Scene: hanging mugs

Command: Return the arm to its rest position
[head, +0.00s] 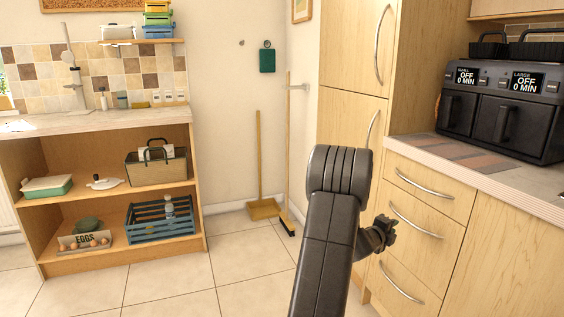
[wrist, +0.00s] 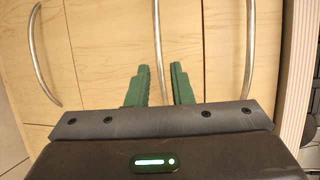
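My black arm (head: 330,225) rises in the front of the head view, bent over at its top. My gripper (head: 388,228) is partly hidden behind the arm, in front of the light wood drawers (head: 420,245) on the right. In the wrist view my gripper (wrist: 160,72) shows two green fingers with a gap between them. It is open and holds nothing. A curved drawer handle (wrist: 157,35) shows beyond the gap; I cannot tell how far away it is. No mug is in view.
A counter with a black double air fryer (head: 505,105) stands at the right. A tall wood cabinet (head: 350,120) is behind my arm. An open shelf unit (head: 100,268) stands at the left. A broom (head: 260,165) leans at the back wall. The tiled floor (head: 225,275) between is clear.

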